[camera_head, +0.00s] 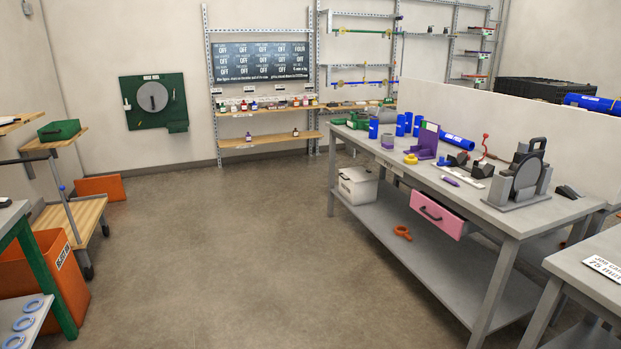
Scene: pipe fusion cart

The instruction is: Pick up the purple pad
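A small flat purple piece (450,181), which looks like the purple pad, lies on the grey workbench (463,203) near its front edge, above the pink drawer. A larger purple upright bracket (424,143) stands farther back on the same bench, and a small grey-purple cylinder (388,141) stands to its left. Neither of my grippers shows in the head view, so nothing is seen near the purple piece.
Around the purple piece are a yellow ring (411,159), blue pipes (457,141) and a grey machine with a disc (526,176). The pink drawer (438,214) sticks out from the bench front. Open floor (240,250) lies left of the bench; an orange bin (45,270) stands far left.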

